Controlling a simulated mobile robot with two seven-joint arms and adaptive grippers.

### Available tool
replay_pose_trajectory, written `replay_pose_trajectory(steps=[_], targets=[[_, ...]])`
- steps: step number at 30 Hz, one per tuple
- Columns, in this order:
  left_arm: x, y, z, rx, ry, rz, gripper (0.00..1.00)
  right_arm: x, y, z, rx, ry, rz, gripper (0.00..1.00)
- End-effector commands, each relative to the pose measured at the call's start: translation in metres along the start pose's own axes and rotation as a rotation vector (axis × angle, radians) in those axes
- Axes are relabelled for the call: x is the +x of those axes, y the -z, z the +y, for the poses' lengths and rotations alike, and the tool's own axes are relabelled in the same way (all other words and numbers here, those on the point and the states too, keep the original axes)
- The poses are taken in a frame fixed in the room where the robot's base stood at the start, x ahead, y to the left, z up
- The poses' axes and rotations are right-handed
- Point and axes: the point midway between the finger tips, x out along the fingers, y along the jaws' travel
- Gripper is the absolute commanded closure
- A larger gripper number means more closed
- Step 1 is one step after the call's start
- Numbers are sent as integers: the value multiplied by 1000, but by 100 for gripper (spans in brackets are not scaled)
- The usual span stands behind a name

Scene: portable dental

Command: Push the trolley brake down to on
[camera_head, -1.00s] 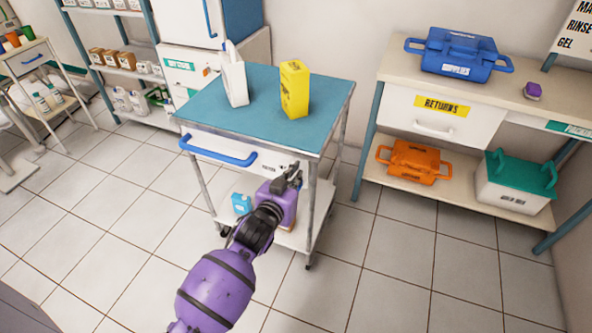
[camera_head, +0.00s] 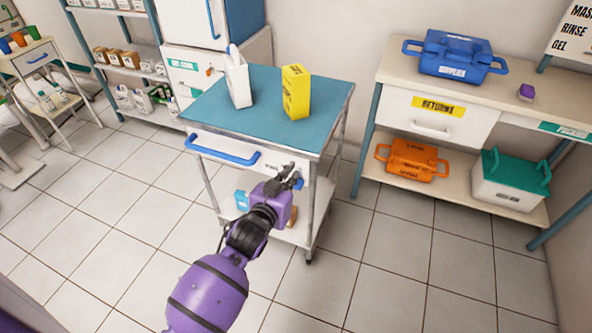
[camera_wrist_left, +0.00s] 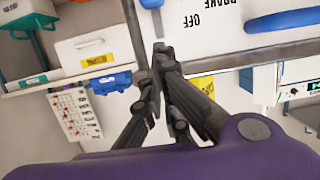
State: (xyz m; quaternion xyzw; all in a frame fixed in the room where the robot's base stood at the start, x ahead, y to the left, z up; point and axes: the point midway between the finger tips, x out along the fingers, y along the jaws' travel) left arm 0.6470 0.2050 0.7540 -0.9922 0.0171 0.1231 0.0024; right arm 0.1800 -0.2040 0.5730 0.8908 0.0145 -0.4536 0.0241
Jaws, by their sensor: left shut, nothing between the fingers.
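The trolley (camera_head: 222,95) has a teal top, a white front panel and a blue drawer handle (camera_head: 225,152). Its front panel carries a small label, partly hidden by my gripper in the head view. The left wrist view shows the panel upside down, with a label reading BRAKE OFF (camera_wrist_left: 215,18). A small blue part (camera_wrist_left: 150,3), possibly the brake lever, is cut off at the top edge there. My left gripper (camera_head: 293,177) is shut and empty at the panel's right side. Its fingertips (camera_wrist_left: 160,48) are close below the blue part; contact cannot be told. My right gripper is not in view.
A white bottle (camera_head: 238,80) and a yellow box (camera_head: 296,92) stand on the trolley top. A blue box (camera_head: 241,200) is on its lower shelf. The returns bench (camera_head: 395,72) stands to the right. Floor in front is clear.

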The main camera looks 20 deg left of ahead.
Motion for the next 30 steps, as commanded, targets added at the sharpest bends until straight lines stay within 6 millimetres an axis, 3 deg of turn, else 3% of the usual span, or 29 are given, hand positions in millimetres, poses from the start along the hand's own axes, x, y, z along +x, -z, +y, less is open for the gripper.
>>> replay_pose_trajectory(steps=[3, 9, 30], targets=[[-26, 1, 0, 0, 0, 2, 100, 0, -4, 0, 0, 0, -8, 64], [-50, 1, 0, -1, 0, 3, 100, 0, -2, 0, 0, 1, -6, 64], [-56, 2, 0, 13, -1, 4, 100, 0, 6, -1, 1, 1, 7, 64]])
